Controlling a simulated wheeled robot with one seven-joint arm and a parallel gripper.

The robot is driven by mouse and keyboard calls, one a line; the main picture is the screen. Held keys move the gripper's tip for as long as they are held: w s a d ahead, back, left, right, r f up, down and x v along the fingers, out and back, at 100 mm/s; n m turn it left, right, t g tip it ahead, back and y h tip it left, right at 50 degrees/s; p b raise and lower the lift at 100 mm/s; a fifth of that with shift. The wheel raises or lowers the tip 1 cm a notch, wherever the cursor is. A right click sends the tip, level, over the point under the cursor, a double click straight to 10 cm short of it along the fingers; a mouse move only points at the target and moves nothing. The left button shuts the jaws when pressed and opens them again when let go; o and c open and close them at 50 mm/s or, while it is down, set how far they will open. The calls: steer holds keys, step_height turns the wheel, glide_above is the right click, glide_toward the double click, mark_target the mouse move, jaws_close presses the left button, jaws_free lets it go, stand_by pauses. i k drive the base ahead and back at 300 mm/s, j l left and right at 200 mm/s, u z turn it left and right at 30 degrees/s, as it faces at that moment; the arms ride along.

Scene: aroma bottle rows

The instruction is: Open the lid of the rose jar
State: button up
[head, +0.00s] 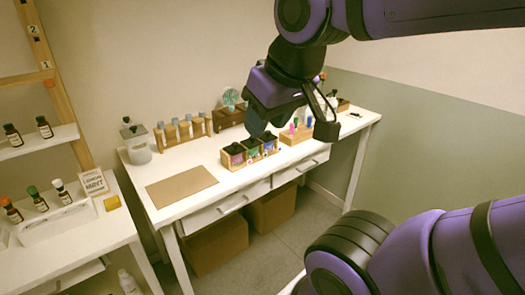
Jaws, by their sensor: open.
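A small wooden box (234,165) near the table's front edge holds three dark jars with coloured labels. The left jar (236,150) has a pinkish label; the label text is too small to read, so I cannot tell for sure which is the rose jar. The jar tops look dark, and I cannot make out whether any lid is open. My gripper (291,124) is open, above and to the right of this box, with its fingers apart. I see nothing held between them. It hides part of the table behind.
A brown mat (181,187) lies left of the box. A box with coloured sticks (296,134) is to the right. Shelves with small bottles (42,207) are at the left.

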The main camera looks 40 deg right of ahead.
mark_target(235, 149)
steer(key=l+u, duration=0.15)
steer(key=l, duration=0.75)
steer(key=l+u, duration=0.1)
steer(key=l, duration=0.8)
steer(key=k+l+u, duration=0.15)
steer(key=l, duration=0.75)
steer(key=i, duration=0.05)
